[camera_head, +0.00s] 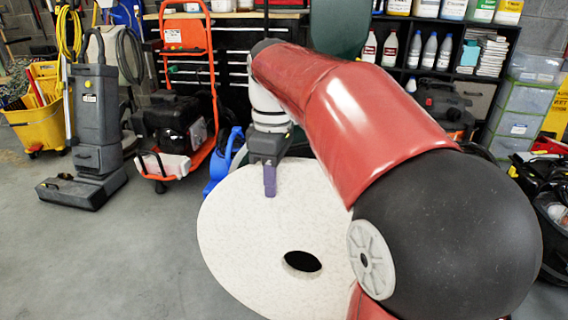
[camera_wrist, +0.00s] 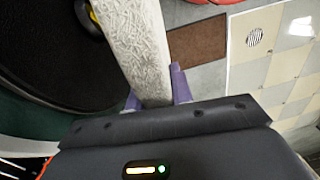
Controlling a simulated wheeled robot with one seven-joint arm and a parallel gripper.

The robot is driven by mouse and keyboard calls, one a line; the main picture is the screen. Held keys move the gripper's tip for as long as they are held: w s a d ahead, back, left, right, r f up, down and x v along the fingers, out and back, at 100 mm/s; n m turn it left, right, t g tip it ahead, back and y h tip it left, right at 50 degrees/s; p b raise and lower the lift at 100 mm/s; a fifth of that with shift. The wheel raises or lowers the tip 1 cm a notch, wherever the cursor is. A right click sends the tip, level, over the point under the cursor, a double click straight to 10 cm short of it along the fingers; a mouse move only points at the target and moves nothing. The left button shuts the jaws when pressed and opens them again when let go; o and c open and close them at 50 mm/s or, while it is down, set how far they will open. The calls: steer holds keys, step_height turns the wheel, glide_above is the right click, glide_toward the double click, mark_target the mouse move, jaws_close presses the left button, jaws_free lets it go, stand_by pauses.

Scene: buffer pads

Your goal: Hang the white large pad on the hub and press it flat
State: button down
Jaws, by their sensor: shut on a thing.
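The white large pad (camera_head: 235,225) is a big speckled disc with a dark centre hole, seen nearly face-on in the head view. My gripper (camera_head: 270,182) is shut on its upper rim, with purple fingers. In the wrist view, the pad (camera_wrist: 138,45) is seen edge-on between the fingers of my gripper (camera_wrist: 157,92). Left of it there is a large black round disc (camera_wrist: 45,55) with a yellow and black centre piece (camera_wrist: 90,18), which looks like the hub. The pad stands beside this piece and partly hides it. I cannot tell whether they touch.
A dark green panel (camera_head: 338,28) shows behind my arm. An orange hand truck (camera_head: 188,75), a grey upright machine (camera_head: 95,130) and a yellow bucket (camera_head: 38,120) stand at left. Shelves with bottles (camera_head: 415,48) are behind. Grey floor (camera_head: 110,260) is clear at front left.

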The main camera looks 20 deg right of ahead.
steer(key=shift+s+d+r+n, duration=0.2)
steer(key=shift+s+r, duration=0.1)
steer(key=shift+r, duration=0.2)
steer(key=shift+s+d+r+n, duration=0.1)
steer(key=shift+s+r+n, duration=0.15)
steer(key=shift+r, duration=0.25)
steer(key=shift+w+d, duration=0.1)
steer(key=w+d+p, duration=0.1)
steer(key=w+d, duration=0.3)
steer(key=w, duration=0.2)
steer(key=shift+f+p, duration=0.3)
steer(key=shift+w+d+p, duration=0.3)
steer(key=shift+p, duration=0.15)
